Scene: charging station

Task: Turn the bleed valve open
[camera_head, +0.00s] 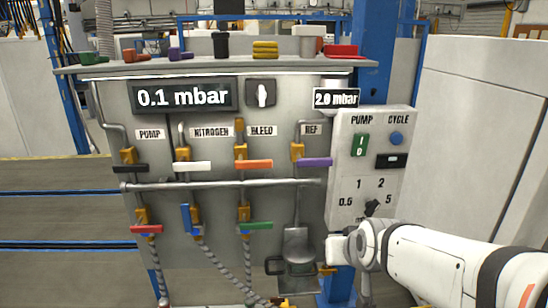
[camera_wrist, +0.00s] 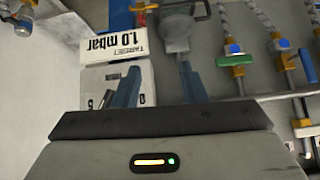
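The bleed valve (camera_head: 240,150) is under the BLEED label in the head view. Its orange handle (camera_head: 253,164) lies horizontal, across the vertical pipe. My gripper (camera_wrist: 158,88) is open and empty in the wrist view, with its two blue-grey fingers apart. In the head view my wrist is at the lower right, in front of the bottom of the control box, below and right of the bleed valve and clear of it. The fingertips cannot be made out there. I cannot pick out the orange handle in the wrist view.
Neighbouring handles are white (camera_head: 192,166), purple (camera_head: 314,162), black (camera_head: 129,169), green (camera_head: 256,226), red (camera_head: 146,229) and an upright blue one (camera_head: 186,219). The control box (camera_head: 345,150) stands right of the valves. A display (camera_head: 182,96) reads 0.1 mbar. A shelf (camera_head: 90,67) overhangs the panel.

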